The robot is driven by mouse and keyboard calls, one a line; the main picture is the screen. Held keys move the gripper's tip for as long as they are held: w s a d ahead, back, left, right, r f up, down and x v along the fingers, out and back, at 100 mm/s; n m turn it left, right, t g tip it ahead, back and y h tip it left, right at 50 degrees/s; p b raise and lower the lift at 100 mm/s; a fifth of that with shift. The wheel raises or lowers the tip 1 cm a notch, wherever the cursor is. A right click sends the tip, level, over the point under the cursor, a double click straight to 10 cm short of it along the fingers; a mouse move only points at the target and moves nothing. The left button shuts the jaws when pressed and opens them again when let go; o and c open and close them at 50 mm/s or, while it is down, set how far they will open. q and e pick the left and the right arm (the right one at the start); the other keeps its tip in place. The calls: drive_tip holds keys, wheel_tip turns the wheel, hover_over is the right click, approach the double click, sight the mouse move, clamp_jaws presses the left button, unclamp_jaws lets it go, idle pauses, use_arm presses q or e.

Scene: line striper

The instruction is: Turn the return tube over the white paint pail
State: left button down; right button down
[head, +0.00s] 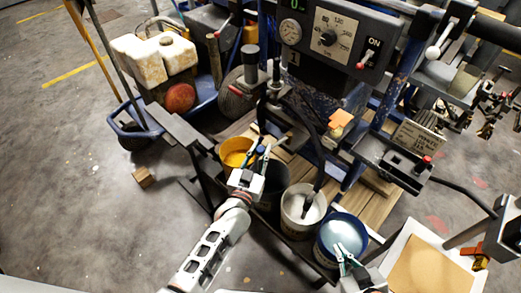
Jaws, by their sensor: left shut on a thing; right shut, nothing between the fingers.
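The white paint pail (302,216) stands on the machine's low rack, with a thick dark hose (313,192) reaching down into it. My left gripper (262,150) is left of and behind this pail, near the yellow paint pail and a dark pail. It is shut on a thin dark upright piece, apparently the return tube (261,122); its fingers hide part of it, and its lower end is not clear. My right gripper (341,252) is shut and empty, at the near part of a blue pail (322,252) holding pale liquid.
The yellow paint pail (236,150) and the dark pail (272,188) stand in the same row. The control panel (327,38) rises behind. A dark bar (184,128) is left of the pails. A small wooden block (144,177) lies on open floor at left.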

use_arm(q)
drive_tip(key=c, duration=1.8)
unclamp_jaws()
drive_tip(key=v, duration=1.2)
drive_tip(key=shift+r, duration=0.1)
